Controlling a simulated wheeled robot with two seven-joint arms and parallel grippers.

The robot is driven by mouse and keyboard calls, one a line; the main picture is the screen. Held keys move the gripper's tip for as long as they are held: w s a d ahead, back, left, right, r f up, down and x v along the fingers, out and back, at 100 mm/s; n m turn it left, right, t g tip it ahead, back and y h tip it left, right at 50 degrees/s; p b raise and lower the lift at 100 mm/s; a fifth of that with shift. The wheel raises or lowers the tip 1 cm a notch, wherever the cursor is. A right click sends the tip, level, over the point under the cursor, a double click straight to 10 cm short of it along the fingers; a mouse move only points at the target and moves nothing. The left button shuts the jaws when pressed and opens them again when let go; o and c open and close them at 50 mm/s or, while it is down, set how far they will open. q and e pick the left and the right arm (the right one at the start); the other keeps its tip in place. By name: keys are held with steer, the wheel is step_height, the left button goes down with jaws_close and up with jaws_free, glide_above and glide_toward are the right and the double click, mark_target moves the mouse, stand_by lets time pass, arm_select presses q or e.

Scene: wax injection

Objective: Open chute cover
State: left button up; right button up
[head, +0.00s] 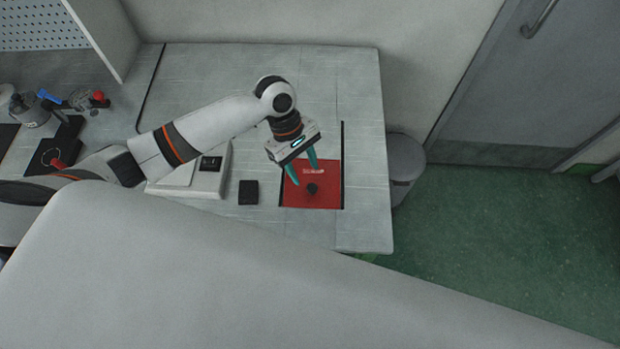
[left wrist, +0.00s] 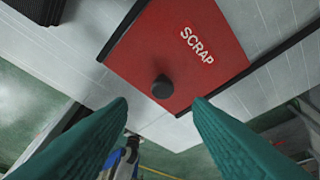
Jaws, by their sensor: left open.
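The chute cover is a flat red panel (head: 325,196) set in the grey table top, with a dark round knob (head: 312,188). In the left wrist view the red cover (left wrist: 205,60) reads "SCRAP", and its black knob (left wrist: 162,87) stands near one edge. The cover lies flat over its opening. My right gripper is not in view.
A small black block (head: 248,192) stands left of the cover, beside a white box-shaped device (head: 212,180). Black rails (head: 342,150) flank the cover. A grey bin (head: 405,165) stands beyond the table's right edge. The table behind the cover is clear.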

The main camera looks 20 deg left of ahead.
mark_target(312, 187)
arm_select(q)
steer(key=x, duration=0.5)
steer(key=shift+w+d+f, duration=0.1)
steer(key=shift+w, duration=0.05)
steer(key=shift+f, duration=0.2)
steer(key=shift+d+f, duration=0.1)
steer(key=shift+c, duration=0.8)
jaws_close()
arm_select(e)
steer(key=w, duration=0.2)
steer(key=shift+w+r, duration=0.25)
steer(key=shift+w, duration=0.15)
